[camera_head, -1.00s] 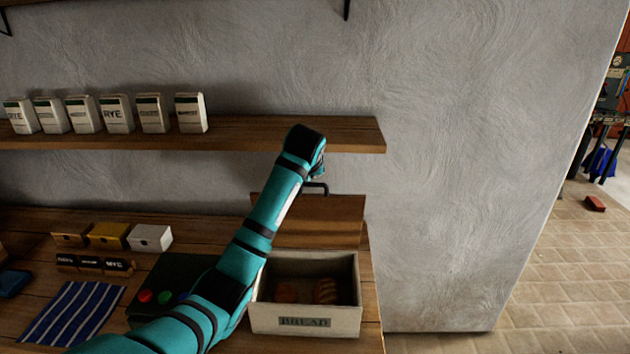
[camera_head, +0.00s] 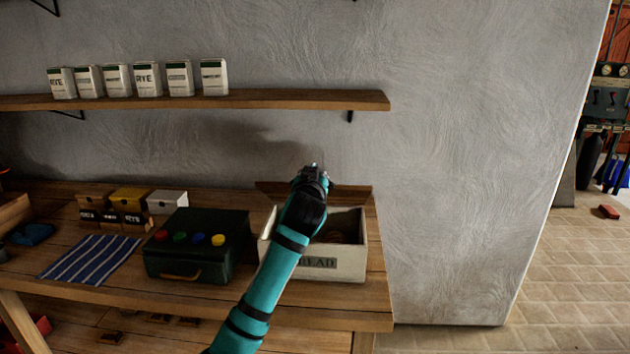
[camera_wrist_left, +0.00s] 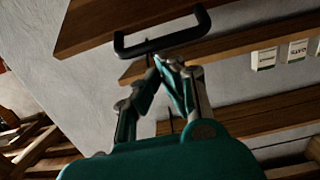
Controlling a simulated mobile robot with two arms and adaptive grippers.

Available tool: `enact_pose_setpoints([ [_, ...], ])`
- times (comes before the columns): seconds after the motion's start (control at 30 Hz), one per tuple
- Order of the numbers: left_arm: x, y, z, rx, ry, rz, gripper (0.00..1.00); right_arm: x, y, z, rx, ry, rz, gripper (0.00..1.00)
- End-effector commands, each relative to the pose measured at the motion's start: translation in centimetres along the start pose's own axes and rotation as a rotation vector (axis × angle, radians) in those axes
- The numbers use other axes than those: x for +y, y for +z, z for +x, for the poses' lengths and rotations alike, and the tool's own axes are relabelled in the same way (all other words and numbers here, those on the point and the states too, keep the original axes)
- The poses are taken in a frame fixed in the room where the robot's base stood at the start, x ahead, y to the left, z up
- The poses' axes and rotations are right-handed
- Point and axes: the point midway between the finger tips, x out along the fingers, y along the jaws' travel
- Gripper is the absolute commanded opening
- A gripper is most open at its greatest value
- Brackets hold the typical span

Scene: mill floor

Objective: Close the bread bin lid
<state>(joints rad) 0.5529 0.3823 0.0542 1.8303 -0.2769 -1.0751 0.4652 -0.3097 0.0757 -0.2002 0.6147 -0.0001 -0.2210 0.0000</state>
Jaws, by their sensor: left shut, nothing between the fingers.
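The bread bin (camera_head: 346,266) is a pale box on the right end of the wooden counter, with dark loaf shapes partly visible inside. Its wooden lid (camera_head: 350,194) stands open at the bin's back and shows as a narrow strip. My left gripper (camera_head: 314,170) is shut and empty, in front of the lid near its top; the arm crosses the bin's front and hides part of it. In the left wrist view, the lid (camera_wrist_left: 110,18) carries a black handle (camera_wrist_left: 160,43), close to the shut fingertips; contact is unclear. My right gripper is out of view.
A dark green box (camera_head: 197,258) with coloured knobs stands left of the bin. A wall shelf (camera_head: 300,99) with several packets (camera_head: 147,79) runs above. Small drawers (camera_head: 130,200) and a striped cloth (camera_head: 92,259) lie further left.

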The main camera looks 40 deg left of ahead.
Motion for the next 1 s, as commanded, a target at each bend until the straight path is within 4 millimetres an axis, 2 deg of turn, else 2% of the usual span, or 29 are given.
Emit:
enact_pose_setpoints([
  [0.03,0.0,2.1,-0.4,0.027,-0.001,-0.001,0.0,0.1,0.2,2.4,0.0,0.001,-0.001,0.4],
  [0.1,0.0,3.0,-0.9,0.064,-0.001,-0.002,0.0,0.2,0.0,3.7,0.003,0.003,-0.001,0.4],
  [0.37,0.0,5.0,-2.4,0.167,-0.001,-0.003,0.0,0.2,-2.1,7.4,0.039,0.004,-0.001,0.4],
  [0.63,0.0,7.1,-3.2,0.248,-0.002,-0.002,0.0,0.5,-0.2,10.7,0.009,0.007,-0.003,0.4],
  [0.77,-0.1,8.2,-3.5,0.296,-0.004,-0.003,0.0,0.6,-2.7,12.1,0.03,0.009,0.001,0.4],
  [0.9,-0.1,9.4,-3.7,0.36,-0.004,-0.005,0.0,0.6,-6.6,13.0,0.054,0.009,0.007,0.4],
  [1.0,-0.1,10.2,-3.9,0.41,-0.004,-0.006,0.0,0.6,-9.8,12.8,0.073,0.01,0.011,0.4],
])
